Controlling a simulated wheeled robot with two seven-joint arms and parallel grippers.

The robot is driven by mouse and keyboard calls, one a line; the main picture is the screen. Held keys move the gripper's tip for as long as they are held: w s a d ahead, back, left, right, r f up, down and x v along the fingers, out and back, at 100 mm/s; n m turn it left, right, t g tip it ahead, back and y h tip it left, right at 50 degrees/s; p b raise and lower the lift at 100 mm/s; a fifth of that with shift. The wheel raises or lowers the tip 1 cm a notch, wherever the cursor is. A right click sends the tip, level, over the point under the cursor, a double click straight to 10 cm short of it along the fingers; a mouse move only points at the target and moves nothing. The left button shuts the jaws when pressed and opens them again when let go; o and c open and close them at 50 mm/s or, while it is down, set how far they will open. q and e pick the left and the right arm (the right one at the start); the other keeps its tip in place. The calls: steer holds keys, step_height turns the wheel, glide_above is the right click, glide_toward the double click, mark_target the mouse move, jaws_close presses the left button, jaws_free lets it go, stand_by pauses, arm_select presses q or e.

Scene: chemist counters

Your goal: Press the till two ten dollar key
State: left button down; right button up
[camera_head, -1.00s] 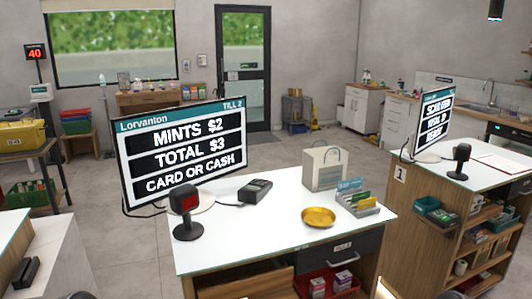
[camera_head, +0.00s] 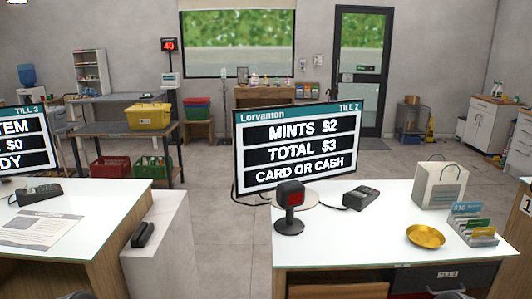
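The till two screen (camera_head: 297,148) stands on the white counter and reads "MINTS $2", "TOTAL $3", "CARD OR CASH". A rack of cards (camera_head: 472,228) at the right has a blue card (camera_head: 460,208) that seems to read "$10". A ten dollar key cannot be made out. A scanner with a red face (camera_head: 290,204) stands before the screen. Neither gripper can be made out; only small dark edges show at the bottom.
A gold dish (camera_head: 425,237) and a paper bag (camera_head: 438,185) stand on the right of the counter. A dark drawer (camera_head: 425,276) is below. The counter's front middle is clear. The till three counter (camera_head: 85,255) is at left, across a gap.

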jaws_close()
stand_by(1.5)
